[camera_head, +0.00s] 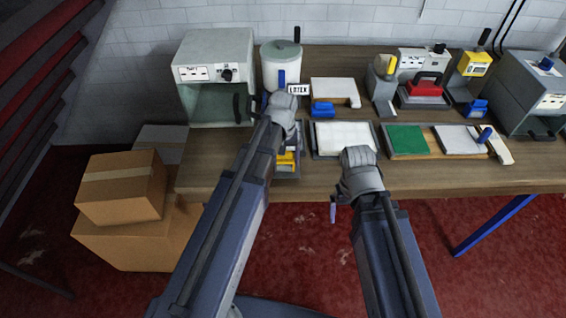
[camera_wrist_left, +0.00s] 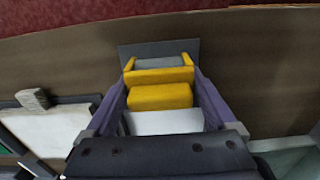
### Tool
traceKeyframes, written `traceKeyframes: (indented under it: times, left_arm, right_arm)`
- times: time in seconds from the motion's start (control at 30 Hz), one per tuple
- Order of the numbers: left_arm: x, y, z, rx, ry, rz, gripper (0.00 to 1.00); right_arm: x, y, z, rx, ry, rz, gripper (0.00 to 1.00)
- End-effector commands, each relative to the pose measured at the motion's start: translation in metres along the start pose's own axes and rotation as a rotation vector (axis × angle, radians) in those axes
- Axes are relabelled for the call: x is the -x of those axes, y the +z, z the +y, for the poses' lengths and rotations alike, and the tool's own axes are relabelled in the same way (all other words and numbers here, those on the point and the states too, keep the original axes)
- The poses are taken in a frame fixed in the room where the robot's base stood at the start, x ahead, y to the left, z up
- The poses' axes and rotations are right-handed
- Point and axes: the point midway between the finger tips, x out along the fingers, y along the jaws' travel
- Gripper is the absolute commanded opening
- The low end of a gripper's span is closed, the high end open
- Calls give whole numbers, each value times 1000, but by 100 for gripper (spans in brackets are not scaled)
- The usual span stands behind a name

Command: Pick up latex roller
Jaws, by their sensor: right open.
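The latex roller (camera_wrist_left: 158,96), with a yellow body and a grey cylinder at its far end, lies on a dark flat plate in the left wrist view. In the head view its yellow part (camera_head: 288,160) shows beside my left arm, which hides much of it. My left gripper (camera_wrist_left: 160,74) is down at the roller, with one purple finger on each side of it. I cannot tell whether the fingers press on it. My right gripper (camera_head: 334,210) is open and empty, pointing down in front of the table's front edge.
A white pot labelled LATEX (camera_head: 281,68) and a grey cabinet (camera_head: 216,50) stand behind my left gripper. A white pad in a frame (camera_head: 342,137) and a green panel (camera_head: 407,140) lie to the right. Cardboard boxes (camera_head: 122,188) are stacked left of the table.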

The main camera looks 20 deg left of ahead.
Motion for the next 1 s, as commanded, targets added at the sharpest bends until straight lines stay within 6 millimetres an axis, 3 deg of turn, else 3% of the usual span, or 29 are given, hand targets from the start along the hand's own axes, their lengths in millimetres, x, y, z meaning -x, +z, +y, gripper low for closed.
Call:
traceKeyframes:
  times: [0.07,0.63,1.0]
  left_arm:
    - [0,0,0,0,0,0,76]
    - [0,0,0,0,0,0,12]
    - [4,0,0,0,0,0,12]
  right_arm:
    - [0,0,0,0,0,0,100]
    - [0,0,0,0,0,0,100]
    - [4,0,0,0,0,0,100]
